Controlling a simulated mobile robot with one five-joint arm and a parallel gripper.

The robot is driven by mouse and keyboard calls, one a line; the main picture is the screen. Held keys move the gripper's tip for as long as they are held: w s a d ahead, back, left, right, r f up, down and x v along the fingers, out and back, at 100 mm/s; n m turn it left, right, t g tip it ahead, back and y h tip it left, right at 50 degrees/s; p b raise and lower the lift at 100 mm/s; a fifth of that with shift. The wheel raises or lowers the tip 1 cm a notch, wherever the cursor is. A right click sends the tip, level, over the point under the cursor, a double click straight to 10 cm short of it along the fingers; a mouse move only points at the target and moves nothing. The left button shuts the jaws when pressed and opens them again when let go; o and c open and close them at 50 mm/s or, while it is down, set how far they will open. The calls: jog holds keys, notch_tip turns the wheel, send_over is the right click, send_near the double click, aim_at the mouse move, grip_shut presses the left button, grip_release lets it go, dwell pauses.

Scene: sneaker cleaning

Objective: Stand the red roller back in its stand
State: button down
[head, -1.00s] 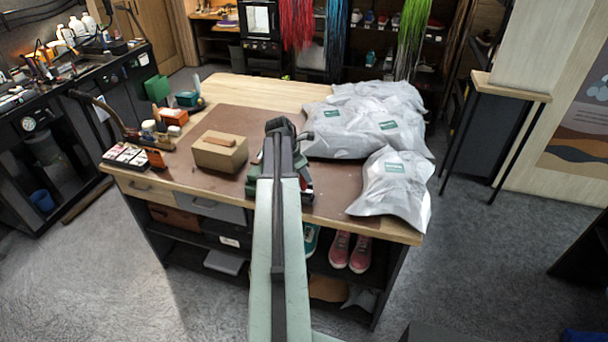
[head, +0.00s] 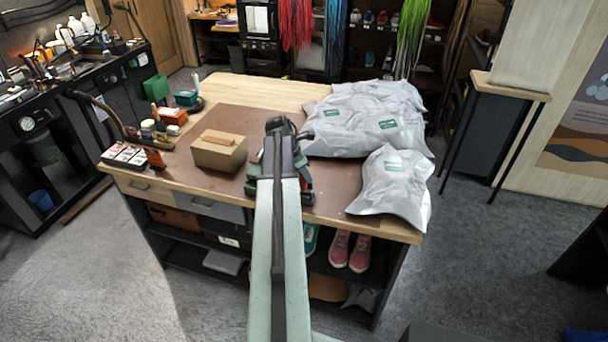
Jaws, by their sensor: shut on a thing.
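My arm reaches over the workbench (head: 205,187) from the front, seen from behind. Its pale link hides most of my gripper (head: 305,190); only dark parts show at either side of the arm, low over the brown mat (head: 330,193). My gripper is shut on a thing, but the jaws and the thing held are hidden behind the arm. I cannot make out the red roller or its stand anywhere in the view.
A cardboard box (head: 219,155) stands left of the arm. Grey-white bags (head: 365,125) fill the bench's back right, with another bag (head: 392,190) at the front right. Small bottles and boxes (head: 125,158) line the left edge.

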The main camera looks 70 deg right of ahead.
jog(key=c, duration=1)
grip_release()
jog(key=shift+d, duration=0.2)
jog(key=shift+a, duration=0.1)
jog(key=p+v, duration=0.7)
jog(key=shift+r, duration=0.35)
jog(key=shift+a, duration=0.15)
